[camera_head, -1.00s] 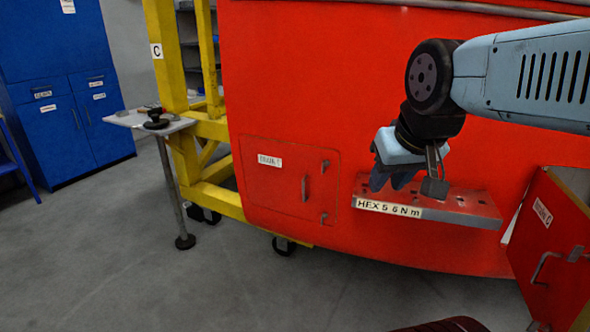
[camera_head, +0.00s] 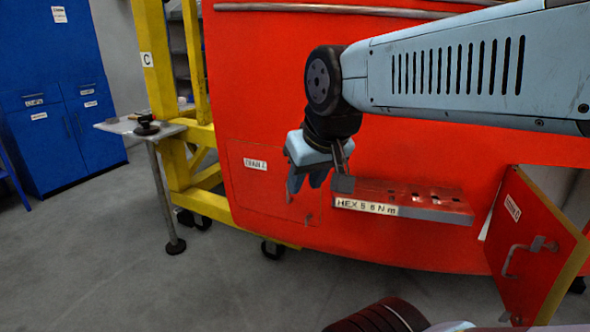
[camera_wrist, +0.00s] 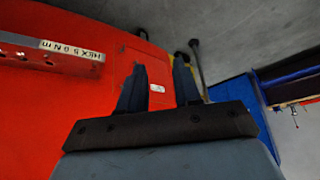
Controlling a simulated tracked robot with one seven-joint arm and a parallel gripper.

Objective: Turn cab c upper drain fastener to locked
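A red drain panel (camera_head: 255,190) is set flush in the red nosecone (camera_head: 400,80), with a small white label whose last letter I cannot read surely. My gripper (camera_head: 304,187) hangs in front of the panel's right side and hides its handle and upper fastener. A small lower fastener (camera_head: 309,217) shows faintly below the fingers. In the wrist view my gripper (camera_wrist: 160,75) has its two dark fingers apart with nothing between them. The panel (camera_wrist: 125,65) and its label lie beyond the fingers there. The fastener's turn cannot be seen.
A ledge labelled "HEX 5 6 N m" (camera_head: 430,211) juts out right of my gripper. An open red door (camera_head: 535,245) with a handle stands at the right. A yellow frame (camera_head: 155,70) and small side table (camera_head: 115,127) stand left. Grey floor in front is clear.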

